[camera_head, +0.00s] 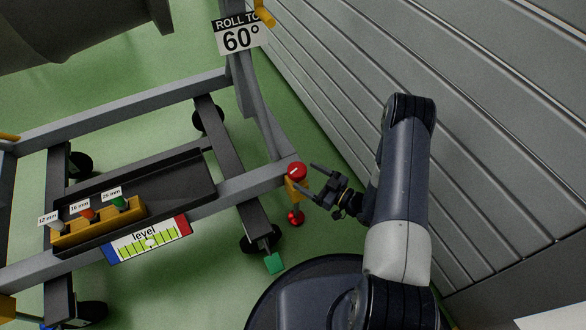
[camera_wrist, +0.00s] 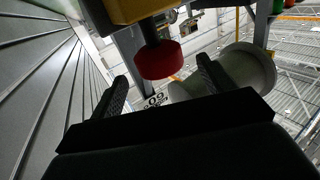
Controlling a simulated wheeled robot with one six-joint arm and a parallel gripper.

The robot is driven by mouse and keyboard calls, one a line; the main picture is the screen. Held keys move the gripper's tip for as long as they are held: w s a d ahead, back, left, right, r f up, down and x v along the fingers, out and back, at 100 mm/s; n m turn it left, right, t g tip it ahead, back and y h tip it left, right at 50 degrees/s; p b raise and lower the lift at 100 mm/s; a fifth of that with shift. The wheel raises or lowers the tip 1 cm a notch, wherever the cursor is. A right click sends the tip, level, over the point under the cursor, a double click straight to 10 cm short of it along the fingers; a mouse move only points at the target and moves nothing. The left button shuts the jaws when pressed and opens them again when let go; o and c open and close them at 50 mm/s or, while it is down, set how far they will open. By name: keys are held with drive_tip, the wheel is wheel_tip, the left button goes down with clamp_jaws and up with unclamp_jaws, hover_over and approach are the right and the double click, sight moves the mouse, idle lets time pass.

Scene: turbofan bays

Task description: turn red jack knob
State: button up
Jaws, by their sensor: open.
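The red jack knob (camera_head: 296,171) is a round red cap with a white mark on top, above a yellow jack body (camera_head: 296,189) at the frame's corner. A smaller red part (camera_head: 295,217) sits at the jack's lower end. My gripper (camera_head: 308,178) is open just right of the knob, its fingers pointing left towards it. In the wrist view, which is upside down, the red knob (camera_wrist: 159,60) shows between the two open fingertips (camera_wrist: 163,73), on a dark stem from the yellow body (camera_wrist: 138,8). I see no clear contact.
A level gauge (camera_head: 148,242) is on the frame's front rail. A yellow holder (camera_head: 96,226) with several size-labelled pieces is left. A green block (camera_head: 274,263) is below the jack. A ribbed grey wall (camera_head: 480,110) stands right.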

sight(289, 166)
drive_tip(key=shift+b+x, duration=0.65)
drive_tip(key=shift+x, duration=2.5)
drive_tip(key=shift+c, duration=0.4)
drive_tip(key=c, duration=0.9)
